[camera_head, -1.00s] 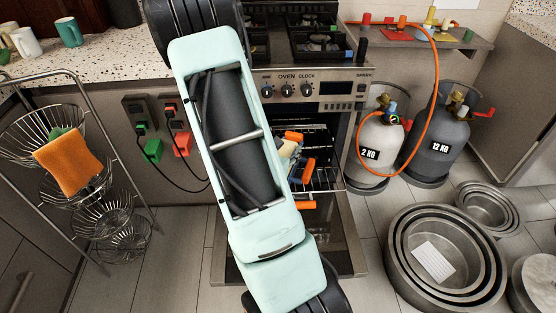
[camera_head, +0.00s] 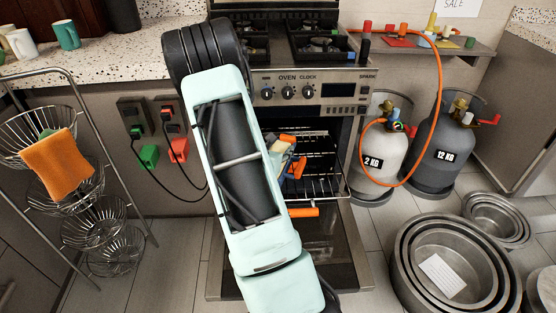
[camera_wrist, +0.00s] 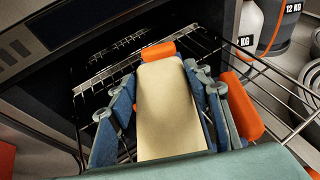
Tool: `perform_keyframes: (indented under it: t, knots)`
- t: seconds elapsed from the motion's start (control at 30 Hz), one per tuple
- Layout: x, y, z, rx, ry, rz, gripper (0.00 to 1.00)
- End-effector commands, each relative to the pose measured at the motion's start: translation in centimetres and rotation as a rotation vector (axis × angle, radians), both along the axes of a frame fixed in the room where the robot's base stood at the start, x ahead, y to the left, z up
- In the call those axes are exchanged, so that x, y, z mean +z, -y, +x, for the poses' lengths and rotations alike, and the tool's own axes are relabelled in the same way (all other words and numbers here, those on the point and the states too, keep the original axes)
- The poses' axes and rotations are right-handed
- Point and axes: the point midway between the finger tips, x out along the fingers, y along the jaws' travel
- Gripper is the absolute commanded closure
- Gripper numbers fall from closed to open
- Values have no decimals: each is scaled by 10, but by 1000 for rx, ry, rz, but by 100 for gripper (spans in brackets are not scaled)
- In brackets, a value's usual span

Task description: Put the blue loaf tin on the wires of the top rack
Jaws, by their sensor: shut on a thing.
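My gripper (camera_wrist: 200,76) has orange fingertips, blue-grey linkages and a cream body. It is shut, at the mouth of the open oven, over a wire rack (camera_wrist: 285,95). In the head view my gripper (camera_head: 292,154) shows just right of my pale green arm, with the rack (camera_head: 325,187) beside and below it. I cannot make out the blue loaf tin clearly; my gripper's body and arm cover the place between the fingers. I cannot tell whether anything touches the wires.
The oven door (camera_head: 345,262) hangs open and low in front. A white gas cylinder (camera_head: 377,155) and a grey one (camera_head: 438,150) stand right of the oven. Nested round tins (camera_head: 400,275) lie on the floor at right. A wire basket stand (camera_head: 112,195) is at left.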

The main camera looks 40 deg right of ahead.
Motion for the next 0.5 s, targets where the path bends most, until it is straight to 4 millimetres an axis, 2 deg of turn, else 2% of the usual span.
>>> perform_keyframes:
  t: [0.23, 0.5]
  knots:
    - [-33, 4, 5, 0, 0, -2, 97]
    - [-35, 4, 5, 0, 1, -3, 97]
